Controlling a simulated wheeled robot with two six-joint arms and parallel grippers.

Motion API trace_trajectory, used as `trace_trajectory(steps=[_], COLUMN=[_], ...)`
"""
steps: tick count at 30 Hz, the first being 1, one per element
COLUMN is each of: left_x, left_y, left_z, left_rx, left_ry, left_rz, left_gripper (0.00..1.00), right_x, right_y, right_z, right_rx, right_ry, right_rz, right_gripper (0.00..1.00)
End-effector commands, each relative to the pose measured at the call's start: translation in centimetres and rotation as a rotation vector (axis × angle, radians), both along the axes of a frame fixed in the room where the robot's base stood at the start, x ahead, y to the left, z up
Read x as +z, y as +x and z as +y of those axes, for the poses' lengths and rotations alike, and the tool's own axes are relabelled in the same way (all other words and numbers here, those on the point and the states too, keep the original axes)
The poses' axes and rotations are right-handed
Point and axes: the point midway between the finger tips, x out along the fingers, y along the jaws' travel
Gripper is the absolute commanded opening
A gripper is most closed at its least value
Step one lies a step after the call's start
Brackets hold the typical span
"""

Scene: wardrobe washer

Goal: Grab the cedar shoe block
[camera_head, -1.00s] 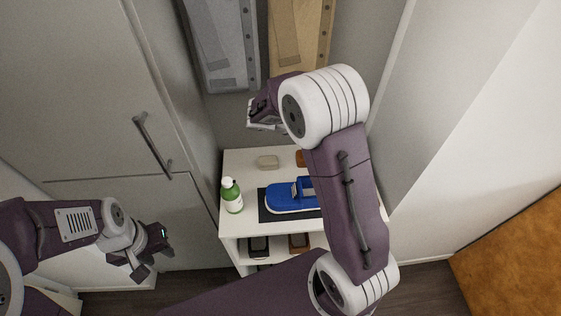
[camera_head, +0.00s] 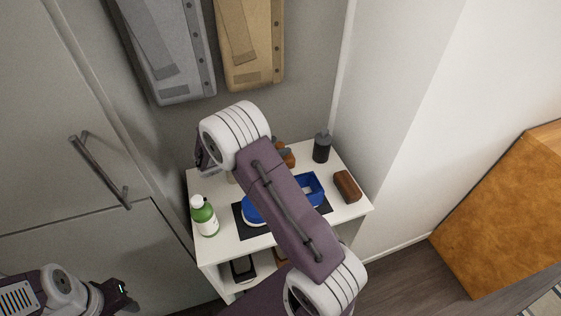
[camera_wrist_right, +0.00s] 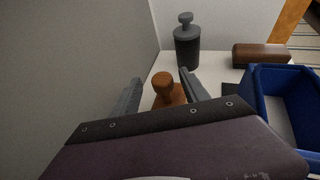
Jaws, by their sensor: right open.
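An orange-brown wooden piece with a rounded knob, which looks like the cedar shoe block (camera_wrist_right: 165,92), stands on the white shelf top in the right wrist view. In the head view the block (camera_head: 287,158) shows only partly beside my right arm. My right gripper (camera_wrist_right: 160,79) is open, its two fingers on either side of the knob in the picture, with no clear contact. The block's lower part is hidden by the gripper body. In the head view my right gripper is mostly hidden behind its arm. My left gripper (camera_head: 117,290) is low at the left, away from the shelf.
On the shelf top (camera_head: 228,248) are a blue open-topped item (camera_head: 311,186) on a dark mat, a green bottle (camera_head: 205,217), a dark canister (camera_head: 322,147) and a darker brown block (camera_head: 346,186). A wall stands behind; a wardrobe door (camera_head: 75,110) is at left.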

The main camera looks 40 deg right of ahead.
Motion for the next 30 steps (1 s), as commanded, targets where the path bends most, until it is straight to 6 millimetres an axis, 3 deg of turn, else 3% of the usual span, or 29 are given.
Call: trace_trajectory(steps=[6,14,15,21,30], left_x=[-0.2,-0.2,-0.2,-0.2,-0.2], left_y=[0.0,0.0,0.0,0.0,0.0], left_z=[0.0,0.0,0.0,0.0,0.0], left_rx=[0.000,0.000,0.000,0.000,0.000], left_ry=[0.000,0.000,0.000,0.000,0.000], left_rz=[0.000,0.000,0.000,0.000,0.000], left_gripper=[0.36,0.36,0.36,0.36,0.36], right_x=[-1.4,-1.7,-1.7,-1.7,-1.7], right_y=[-0.2,0.0,0.0,0.0,-0.1], right_z=[-3.6,-4.3,-4.3,-4.3,-4.3], right_rx=[-0.005,-0.001,-0.001,-0.001,-0.002], right_ry=[0.000,0.000,0.000,0.000,0.001], right_rz=[0.002,0.000,0.000,0.000,0.001], right_gripper=[0.53,0.53,0.50,0.00,0.00])
